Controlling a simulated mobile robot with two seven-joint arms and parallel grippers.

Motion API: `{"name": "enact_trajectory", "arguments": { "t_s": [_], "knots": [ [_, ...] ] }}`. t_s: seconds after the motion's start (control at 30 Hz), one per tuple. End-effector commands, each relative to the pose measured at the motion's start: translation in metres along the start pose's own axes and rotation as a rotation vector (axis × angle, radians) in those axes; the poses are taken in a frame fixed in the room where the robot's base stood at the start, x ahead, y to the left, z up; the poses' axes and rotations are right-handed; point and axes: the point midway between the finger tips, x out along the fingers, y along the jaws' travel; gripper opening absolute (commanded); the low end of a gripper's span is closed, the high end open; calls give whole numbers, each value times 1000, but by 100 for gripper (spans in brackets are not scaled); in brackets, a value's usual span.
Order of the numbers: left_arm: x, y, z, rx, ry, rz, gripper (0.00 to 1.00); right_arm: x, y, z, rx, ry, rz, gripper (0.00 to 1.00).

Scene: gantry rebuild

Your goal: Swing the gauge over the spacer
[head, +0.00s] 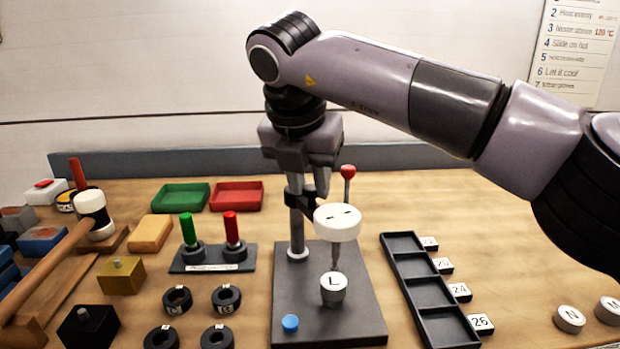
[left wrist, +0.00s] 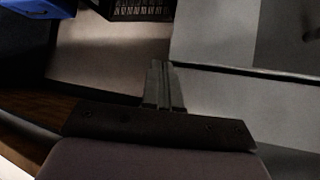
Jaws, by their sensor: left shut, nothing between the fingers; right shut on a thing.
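The gauge (head: 337,222) is a white round dial with a thin stem pointing down, on an arm from a grey post (head: 297,225). The post stands on a dark base plate (head: 290,275). The spacer (head: 333,288), a grey cylinder marked L, stands upright on the plate. In the head view the stem's lower end shows just behind the spacer's top; I cannot tell if they touch. My right gripper (head: 318,200) is shut on the gauge at its left side, beside the post, and partly hides the arm. My left gripper (left wrist: 163,85) shows only in the left wrist view, shut and empty.
A red ball knob (head: 348,172) rises behind the dial. A blue button (head: 290,323) is on the plate. A black slotted tray (head: 420,290) stands right, with numbered blocks beside it. Black rings (head: 226,298) and a red-and-green pin stand (head: 212,258) are left.

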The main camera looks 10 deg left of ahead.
Motion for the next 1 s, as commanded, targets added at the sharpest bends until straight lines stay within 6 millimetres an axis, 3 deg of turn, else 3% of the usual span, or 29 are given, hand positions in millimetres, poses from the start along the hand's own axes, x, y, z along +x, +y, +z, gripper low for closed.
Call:
{"name": "enact_trajectory", "arguments": {
  "t_s": [0.07, 0.1, 0.17, 0.53, 0.83, 1.0],
  "knots": [
    [0, 0, 0, 0, 1, 0, 0, -2, 1, 1, 3, -5, 4, 0],
    [0, 0, 0, 0, 1, 0, 0, -2, 1, 1, 3, -5, 4, 39],
    [0, 0, 0, 0, 1, 0, 0, -2, 0, 1, 2, -4, 4, 55],
    [1, -1, 1, 1, 0, -1, 0, -7, 0, 1, 1, -3, 2, 55],
    [1, -1, 1, 0, -1, -2, 0, -54, 0, 1, 1, -4, 3, 55],
    [0, -1, 0, 1, -1, -2, 0, -70, 1, 1, 1, -3, 4, 55]
  ]
}}
